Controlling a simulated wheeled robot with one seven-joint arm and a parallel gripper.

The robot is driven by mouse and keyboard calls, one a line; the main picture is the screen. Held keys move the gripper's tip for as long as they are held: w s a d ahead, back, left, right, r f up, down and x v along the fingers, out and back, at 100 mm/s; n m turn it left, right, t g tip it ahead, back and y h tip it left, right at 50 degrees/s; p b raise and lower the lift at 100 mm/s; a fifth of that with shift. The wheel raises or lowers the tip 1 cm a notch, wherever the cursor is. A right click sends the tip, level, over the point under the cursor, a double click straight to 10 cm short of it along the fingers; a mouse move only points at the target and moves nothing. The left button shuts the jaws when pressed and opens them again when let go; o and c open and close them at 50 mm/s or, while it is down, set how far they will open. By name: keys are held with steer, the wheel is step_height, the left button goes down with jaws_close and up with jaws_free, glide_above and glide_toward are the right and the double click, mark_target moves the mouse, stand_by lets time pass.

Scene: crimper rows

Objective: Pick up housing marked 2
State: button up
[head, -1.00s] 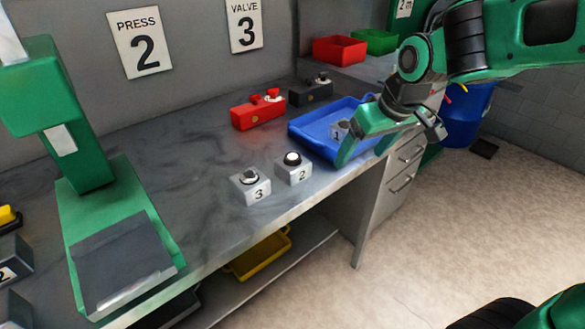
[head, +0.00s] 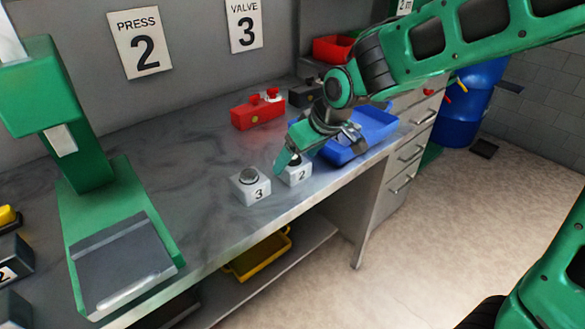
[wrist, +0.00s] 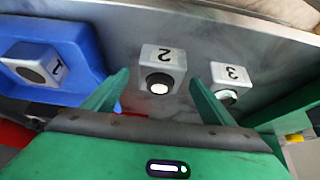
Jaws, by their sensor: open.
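The housing marked 2 (head: 296,176) is a small grey block with a black-ringed white top, standing on the grey bench. It also shows in the wrist view (wrist: 164,60), with its label upside down. My gripper (head: 292,160) is open and is just above and behind this housing, partly covering its top in the head view. In the wrist view my two fingers (wrist: 160,85) are spread, with the housing ahead between them and nothing held. I cannot tell whether a finger touches it.
The housing marked 3 (head: 251,187) stands close on the left. A blue tray (head: 350,150) lies to the right, holding the housing marked 1 (wrist: 32,65). A red block (head: 257,113) is behind. A green press (head: 115,240) stands at left. Bench between press and housings is clear.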

steer(key=shift+x, duration=2)
